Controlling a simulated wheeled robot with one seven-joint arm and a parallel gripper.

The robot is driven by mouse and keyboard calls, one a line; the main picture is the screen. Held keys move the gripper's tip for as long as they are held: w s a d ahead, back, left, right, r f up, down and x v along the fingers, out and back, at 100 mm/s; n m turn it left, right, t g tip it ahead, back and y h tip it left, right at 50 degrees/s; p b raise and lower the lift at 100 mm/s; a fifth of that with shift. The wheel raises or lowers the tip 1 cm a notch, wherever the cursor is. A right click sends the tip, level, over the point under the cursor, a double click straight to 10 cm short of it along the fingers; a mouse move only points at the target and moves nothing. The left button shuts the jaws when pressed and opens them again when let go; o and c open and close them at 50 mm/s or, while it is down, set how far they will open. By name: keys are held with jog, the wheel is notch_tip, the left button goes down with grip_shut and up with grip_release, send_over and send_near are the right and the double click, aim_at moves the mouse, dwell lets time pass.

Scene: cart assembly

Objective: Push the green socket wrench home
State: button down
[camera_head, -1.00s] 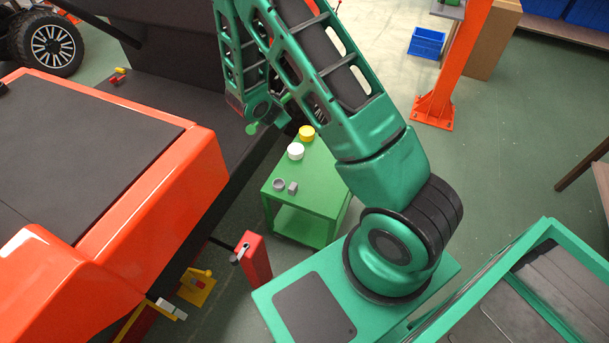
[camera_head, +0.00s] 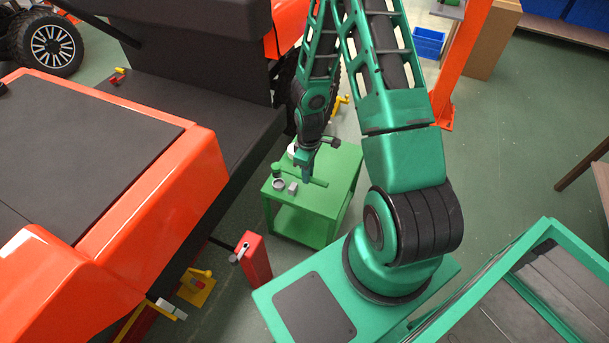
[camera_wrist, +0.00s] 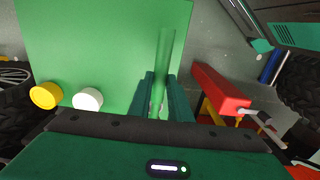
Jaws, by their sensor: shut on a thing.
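My gripper (camera_head: 306,176) is low over the green table (camera_head: 325,205), pointing down and shut on the green socket wrench (camera_head: 318,182). In the wrist view, the wrench's bar (camera_wrist: 166,55) runs between the two fingers (camera_wrist: 161,92) and out beyond them over the table top. In the head view, the wrench's knobbed end (camera_head: 277,170) shows to the left of the gripper, close to a grey ring (camera_head: 279,184) on the table. A grey block (camera_head: 292,188) sits beside the ring. I cannot tell whether the wrench touches the ring or the table. The wrist view hides the knobbed end.
A white cap (camera_wrist: 88,99) and a yellow cap (camera_wrist: 46,96) stand on the table; the head view shows the white one only partly. A red post (camera_head: 254,258) stands in front of the table. The orange cart (camera_head: 150,200) is to the left. The table's right side is clear.

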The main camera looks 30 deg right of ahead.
jog(key=shift+s, duration=0.1)
jog(key=shift+r, duration=0.2)
jog(key=shift+f, duration=2.6)
jog(key=shift+r, duration=0.2)
jog(key=shift+f, duration=0.4)
dwell(1.0)
jog(key=shift+r, duration=0.1)
jog(key=shift+r, duration=0.3)
dwell(3.1)
